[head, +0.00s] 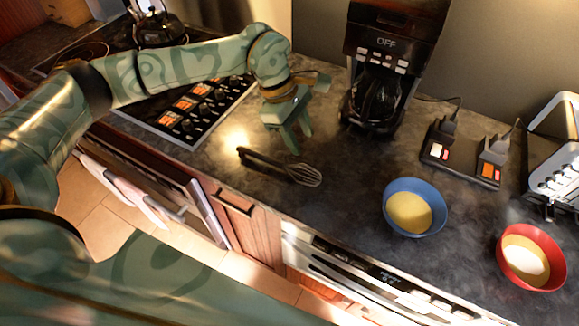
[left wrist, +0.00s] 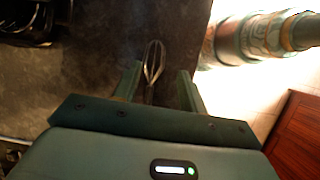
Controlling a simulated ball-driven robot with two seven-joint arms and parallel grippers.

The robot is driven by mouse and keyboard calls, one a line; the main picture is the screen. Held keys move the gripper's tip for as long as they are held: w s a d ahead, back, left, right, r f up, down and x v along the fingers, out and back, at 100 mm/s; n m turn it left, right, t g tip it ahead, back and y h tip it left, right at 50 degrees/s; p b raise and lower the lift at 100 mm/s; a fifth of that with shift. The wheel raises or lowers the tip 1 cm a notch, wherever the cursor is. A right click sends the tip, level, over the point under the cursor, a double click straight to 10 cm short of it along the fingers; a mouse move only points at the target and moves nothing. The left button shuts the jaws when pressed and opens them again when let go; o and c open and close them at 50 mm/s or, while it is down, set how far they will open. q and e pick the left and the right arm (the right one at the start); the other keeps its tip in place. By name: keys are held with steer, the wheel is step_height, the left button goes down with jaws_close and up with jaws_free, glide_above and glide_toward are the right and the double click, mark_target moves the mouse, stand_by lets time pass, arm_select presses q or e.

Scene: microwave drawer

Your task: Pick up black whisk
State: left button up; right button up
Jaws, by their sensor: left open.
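The black whisk (head: 279,165) lies on the dark countertop near its front edge, handle to the left and wire loops to the right. My left gripper (head: 291,150) is open above the counter, just behind the whisk's middle, with its fingers pointing down. In the left wrist view, the whisk's wire end (left wrist: 153,62) shows ahead, between the two spread fingers of the left gripper (left wrist: 157,75). Its handle is largely hidden there by the gripper body. Nothing is held. My right gripper is not seen in either view.
The stove panel (head: 190,112) lies left of the whisk. A black coffee maker (head: 385,65) stands behind to the right. A blue bowl (head: 430,222), a red bowl (head: 551,277) and a black power strip (head: 461,165) are further right. Bare counter separates the whisk from the blue bowl.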

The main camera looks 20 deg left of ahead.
arm_select(q)
steer(key=w+a+r+y, duration=0.2)
steer(key=a+y, duration=0.2)
steer(key=a, duration=0.7)
steer(key=b, duration=0.1)
glide_above(262, 155)
steer(key=shift+n, duration=0.3)
step_height(262, 155, down, 10)
steer(key=shift+w+r, duration=0.1)
steer(key=shift+w, duration=0.05)
step_height(262, 155, down, 6)
steer(key=shift+r, duration=0.1)
jaws_close()
